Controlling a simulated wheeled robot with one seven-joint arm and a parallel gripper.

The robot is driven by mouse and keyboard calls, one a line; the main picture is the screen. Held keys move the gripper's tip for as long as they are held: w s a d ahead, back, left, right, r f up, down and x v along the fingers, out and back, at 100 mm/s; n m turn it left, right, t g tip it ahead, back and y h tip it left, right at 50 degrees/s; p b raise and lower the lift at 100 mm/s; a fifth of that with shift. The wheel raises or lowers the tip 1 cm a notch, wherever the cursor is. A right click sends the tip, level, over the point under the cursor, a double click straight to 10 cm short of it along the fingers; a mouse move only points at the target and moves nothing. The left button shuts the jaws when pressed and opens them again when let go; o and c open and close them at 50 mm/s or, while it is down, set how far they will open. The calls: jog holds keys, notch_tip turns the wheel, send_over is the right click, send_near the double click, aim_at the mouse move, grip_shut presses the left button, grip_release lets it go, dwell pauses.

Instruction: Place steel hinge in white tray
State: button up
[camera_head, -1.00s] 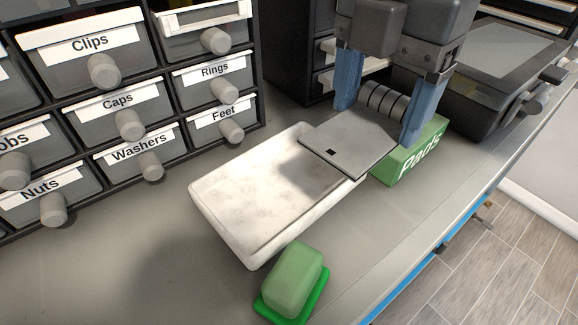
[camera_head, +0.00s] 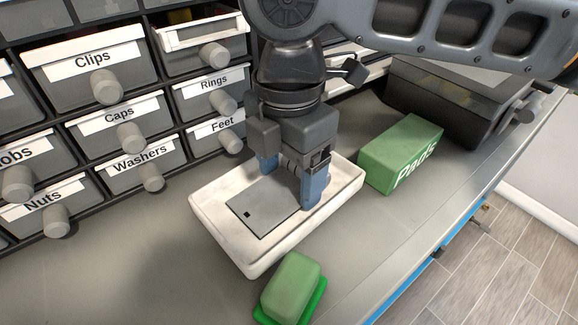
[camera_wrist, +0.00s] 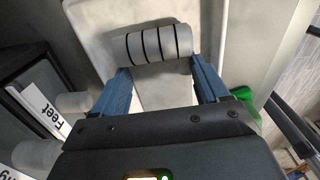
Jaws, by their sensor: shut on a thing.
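The steel hinge (camera_head: 262,208) is a flat grey plate with a small dark square hole and a ringed knuckle barrel. My gripper (camera_head: 291,180) is shut on the hinge at its barrel end, and the plate extends toward the lower left. The hinge is inside the outline of the white tray (camera_head: 229,245), low over or on its floor; I cannot tell whether it touches. In the wrist view the banded barrel (camera_wrist: 153,44) shows at the tips of my blue fingers (camera_wrist: 162,75), over the tray (camera_wrist: 92,22).
A green Pads box (camera_head: 400,150) stands right of the tray. A green block on a bright green base (camera_head: 291,288) is close to the tray's front corner. Labelled drawers (camera_head: 128,125) with knobs line the left. A dark machine (camera_head: 455,95) is at the back right. The front-left bench is clear.

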aim_at(289, 185)
jog(key=shift+f, duration=0.1)
jog(key=o, duration=1.5)
notch_tip(289, 185, up, 12)
jog(key=shift+r, duration=0.15)
